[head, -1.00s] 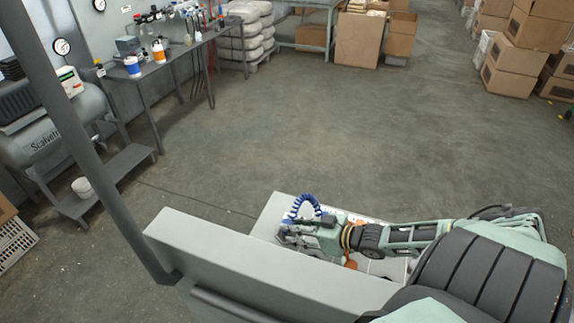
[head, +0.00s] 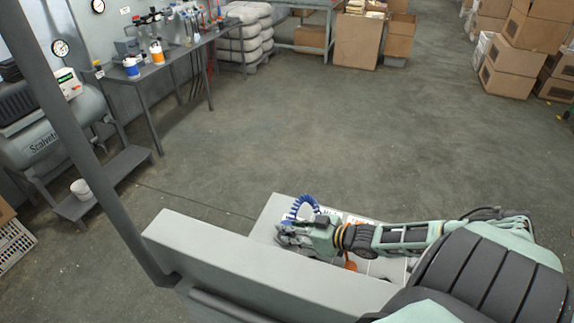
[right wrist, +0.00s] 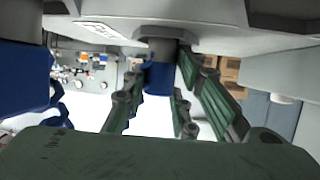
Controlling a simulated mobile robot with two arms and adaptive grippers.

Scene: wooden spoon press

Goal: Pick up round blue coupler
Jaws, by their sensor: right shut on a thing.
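In the right wrist view, the round blue coupler (right wrist: 158,80) sits below a dark grey cylindrical fitting, between the green fingers of my right gripper (right wrist: 158,112). The fingers are shut on it. In the head view my right gripper (head: 292,234) is at the pale panel, beside a blue coiled hose (head: 303,206). The coupler cannot be made out there because the gripper covers it. My left gripper is not in view.
A larger blue body (right wrist: 22,78) is close at the left of the wrist view, with coiled hose beside it. A pale grey panel (head: 270,213) lies around the gripper. A workbench (head: 165,68) and compressor (head: 40,135) stand left. The floor beyond is clear.

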